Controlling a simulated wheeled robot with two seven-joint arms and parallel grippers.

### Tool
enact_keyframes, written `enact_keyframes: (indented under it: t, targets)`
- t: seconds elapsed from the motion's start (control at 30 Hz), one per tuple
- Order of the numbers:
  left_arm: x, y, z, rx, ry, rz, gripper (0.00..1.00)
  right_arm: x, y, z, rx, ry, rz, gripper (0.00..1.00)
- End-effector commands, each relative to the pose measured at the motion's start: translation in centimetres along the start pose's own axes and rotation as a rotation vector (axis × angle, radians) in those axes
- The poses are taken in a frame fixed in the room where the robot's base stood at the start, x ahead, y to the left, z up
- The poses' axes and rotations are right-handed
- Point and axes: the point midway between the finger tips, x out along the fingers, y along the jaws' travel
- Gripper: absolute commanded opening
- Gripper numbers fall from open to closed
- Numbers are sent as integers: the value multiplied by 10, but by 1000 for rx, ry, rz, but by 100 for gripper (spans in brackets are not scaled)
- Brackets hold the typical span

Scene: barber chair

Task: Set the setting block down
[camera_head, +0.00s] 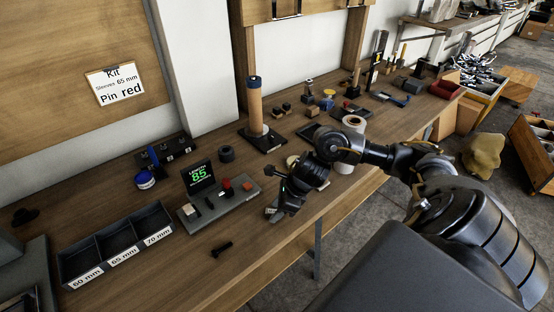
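My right gripper (279,192) hangs over the workbench, just right of the measuring fixture. Its fingers are dark and small in the picture, so I cannot tell whether they are open or shut. A small light grey piece (271,213) shows right by the fingers. It may be the setting block, but I cannot tell whether it is held or lies on the bench. The grey measuring fixture (222,206) has a red knob and a black display (198,175) with a green 85. My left gripper is not in view.
A three-compartment tray (116,244) marked 60, 65 and 70 mm stands at left; a black pin (222,249) lies before the fixture. A tan cylinder stands on a black base (263,138). A wall sign (114,84) reads sleeves 65 mm, pin red. The bench's front strip (235,275) is clear.

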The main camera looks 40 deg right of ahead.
Motion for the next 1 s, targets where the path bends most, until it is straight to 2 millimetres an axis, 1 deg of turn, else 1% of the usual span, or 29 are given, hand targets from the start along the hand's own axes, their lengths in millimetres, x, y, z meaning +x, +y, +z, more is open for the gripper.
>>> enact_keyframes:
  t: [0.17,0.27,0.37,0.6,0.7,0.83,1.0]
  targets:
    - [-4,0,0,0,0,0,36,-3,0,2,0,0,0,41]
    - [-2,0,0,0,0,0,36,-12,-1,1,-2,-2,-3,41]
    - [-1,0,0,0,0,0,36,-30,-1,1,-3,0,-4,41]
    - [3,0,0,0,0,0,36,-82,-2,1,-3,-1,-6,41]
    - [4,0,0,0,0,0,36,-98,-1,0,-2,0,-3,41]
    - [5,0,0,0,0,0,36,-114,-1,1,-1,-1,-2,41]
    - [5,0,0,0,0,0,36,-121,0,1,0,0,0,41]
